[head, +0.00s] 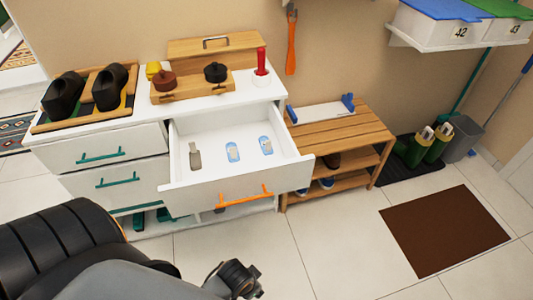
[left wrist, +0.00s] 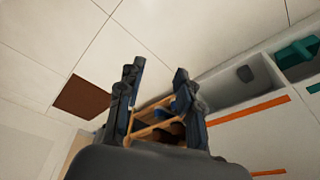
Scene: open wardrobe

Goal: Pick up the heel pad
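The open top drawer (head: 243,178) of the white cabinet holds two small blue-and-beige pieces, one near the middle (head: 232,151) and one toward the right (head: 266,145), which look like heel pads. I cannot tell for sure which is the heel pad. A grey-brown piece (head: 195,155) lies left of them. My left gripper (left wrist: 159,70) shows in the left wrist view with its fingers apart and nothing visible between them. In the head view my left arm is low in front of the cabinet, apart from the drawer. My right gripper is not in view.
The cabinet top holds a tray with dark shoes (head: 110,88) and a wooden box (head: 192,85) with polish tins. A slatted bench (head: 345,128) stands right of the drawer. A brown mat (head: 443,228) lies on open tiled floor. The drawer's orange handle (head: 245,197) projects forward.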

